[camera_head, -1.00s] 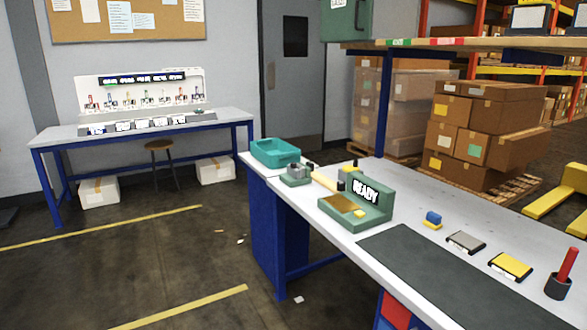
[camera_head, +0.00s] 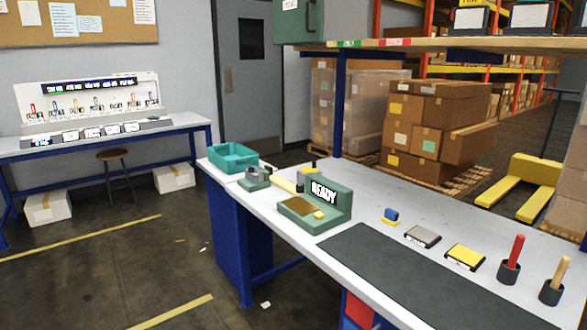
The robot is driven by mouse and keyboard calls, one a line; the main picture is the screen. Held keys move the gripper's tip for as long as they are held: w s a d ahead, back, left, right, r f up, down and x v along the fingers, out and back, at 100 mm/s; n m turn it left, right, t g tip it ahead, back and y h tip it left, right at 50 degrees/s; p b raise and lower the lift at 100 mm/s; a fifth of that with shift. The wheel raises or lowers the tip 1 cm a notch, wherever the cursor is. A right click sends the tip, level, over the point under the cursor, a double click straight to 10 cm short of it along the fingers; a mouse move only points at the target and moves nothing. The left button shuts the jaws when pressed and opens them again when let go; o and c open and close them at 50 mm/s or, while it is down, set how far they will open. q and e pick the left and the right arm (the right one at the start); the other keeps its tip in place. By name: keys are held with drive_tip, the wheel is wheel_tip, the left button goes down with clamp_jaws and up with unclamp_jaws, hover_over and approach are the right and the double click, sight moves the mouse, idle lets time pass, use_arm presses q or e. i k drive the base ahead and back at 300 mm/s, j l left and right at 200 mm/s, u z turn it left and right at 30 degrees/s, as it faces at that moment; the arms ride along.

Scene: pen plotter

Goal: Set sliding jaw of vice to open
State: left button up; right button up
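A small vice-like fixture (camera_head: 254,180) with a green base and grey upper parts stands at the far left end of the workbench (camera_head: 350,183), just in front of a teal bin. It is small in the view, and I cannot tell how its sliding jaw stands. Neither of my grippers is in view.
Beside the fixture are the teal bin (camera_head: 233,158) and a green machine (camera_head: 318,205) reading READY. A dark mat (camera_head: 400,275), two flat pads, a blue-and-yellow block (camera_head: 391,215) and cups with red (camera_head: 515,250) and tan sticks lie rightward. A shelf (camera_head: 440,44) overhangs the bench.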

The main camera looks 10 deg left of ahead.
sight(251, 175)
drive_tip(key=i+j+z, duration=0.2)
drive_tip(key=z, duration=0.15)
drive_tip(key=i+j+z, duration=0.15)
drive_tip(key=j+z, duration=0.25)
drive_tip(key=i+j+z, duration=0.15)
drive_tip(key=j, duration=0.2)
drive_tip(key=j+z, duration=0.15)
drive_tip(key=j, duration=0.2)
drive_tip(key=i+j+z, duration=0.1)
drive_tip(key=j, duration=0.45)
drive_tip(key=i+j+z, duration=0.1)
drive_tip(key=j, duration=0.4)
drive_tip(key=i+j+z, duration=0.1)
drive_tip(key=j, duration=0.45)
drive_tip(key=i+j, duration=0.1)
drive_tip(key=j, duration=0.6)
drive_tip(key=i+j, duration=0.1)
drive_tip(key=j, duration=1.25)
drive_tip(key=i+z, duration=0.05)
drive_tip(key=i, duration=0.05)
